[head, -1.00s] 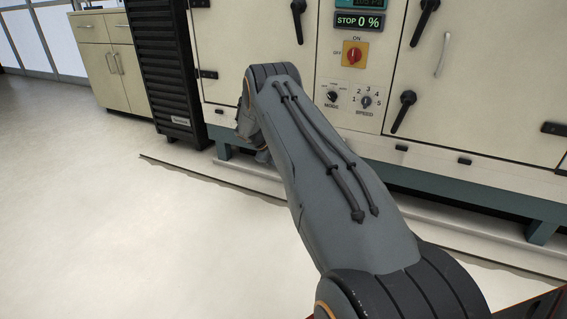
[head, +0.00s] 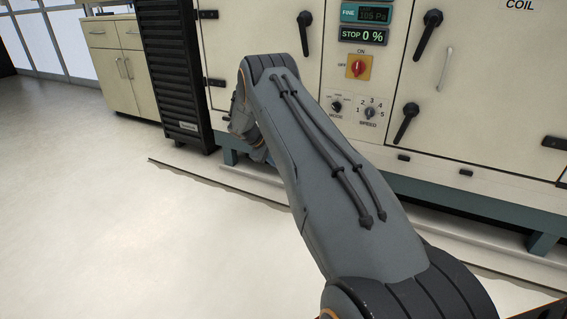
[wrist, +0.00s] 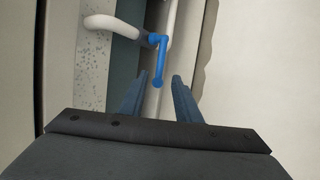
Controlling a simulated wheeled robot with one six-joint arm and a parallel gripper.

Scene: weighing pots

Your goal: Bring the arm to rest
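My grey arm (head: 325,185) reaches forward from the lower right in the head view, bent down at its far joint. In the wrist view my gripper (wrist: 160,75) shows two dark blue fingers standing apart. I see nothing held between them. In the head view the gripper is mostly hidden behind the arm.
A cream machine cabinet (head: 270,35) with black handles, a red switch (head: 358,66) and a "STOP 0 %" display (head: 362,36) stands ahead. A blue lever (wrist: 160,62) on a pipe lies beyond my fingers. Open floor (head: 120,230) is at the left.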

